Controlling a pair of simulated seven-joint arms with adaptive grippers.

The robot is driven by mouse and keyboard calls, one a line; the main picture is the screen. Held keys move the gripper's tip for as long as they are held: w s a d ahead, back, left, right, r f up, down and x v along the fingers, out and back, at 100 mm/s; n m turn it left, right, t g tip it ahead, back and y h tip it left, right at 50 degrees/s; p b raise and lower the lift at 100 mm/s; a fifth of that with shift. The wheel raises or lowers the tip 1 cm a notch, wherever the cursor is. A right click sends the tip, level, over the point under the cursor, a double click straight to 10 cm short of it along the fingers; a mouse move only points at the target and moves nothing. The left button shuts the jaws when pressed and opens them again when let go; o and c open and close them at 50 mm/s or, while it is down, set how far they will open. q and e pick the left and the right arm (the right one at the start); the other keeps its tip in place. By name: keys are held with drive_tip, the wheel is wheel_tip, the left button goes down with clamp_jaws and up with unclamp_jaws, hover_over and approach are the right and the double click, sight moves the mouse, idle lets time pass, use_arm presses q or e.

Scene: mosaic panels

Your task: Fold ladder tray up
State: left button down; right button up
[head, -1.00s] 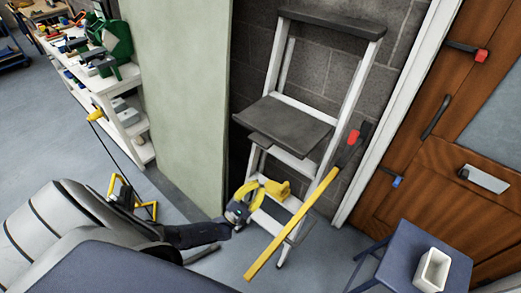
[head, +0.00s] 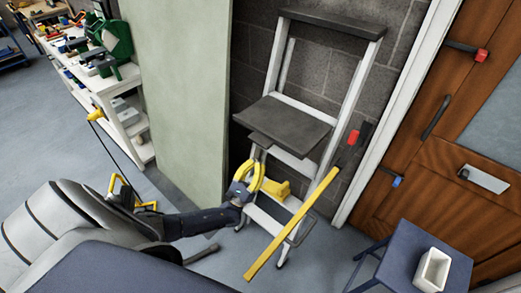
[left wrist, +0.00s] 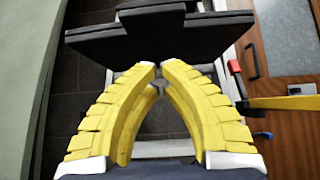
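The stepladder (head: 350,90) stands open against the grey block wall, with a dark top cap. Its dark grey tray (head: 290,120) sticks out roughly flat below the cap, with a smaller dark step (head: 288,146) just under it. The tray also shows across the top of the left wrist view (left wrist: 110,40). My left gripper (head: 256,166), with yellow fingers, is below and left of the tray's front part. In the left wrist view its fingertips (left wrist: 160,65) nearly meet, with nothing seen between them. Contact with the tray cannot be told. My right gripper is not in view.
A long yellow bar (head: 290,226) leans along the ladder's right side. A green panel (head: 180,90) stands left, a wooden door (head: 440,150) right. A blue stool (head: 400,250) bears a white container (head: 432,270).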

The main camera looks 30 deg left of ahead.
use_arm(q)
wheel_tip(320, 180, up, 6)
drive_tip(key=w, duration=0.2)
drive_tip(key=shift+d, duration=0.15)
drive_tip(key=shift+r, duration=0.1)
idle(0.5)
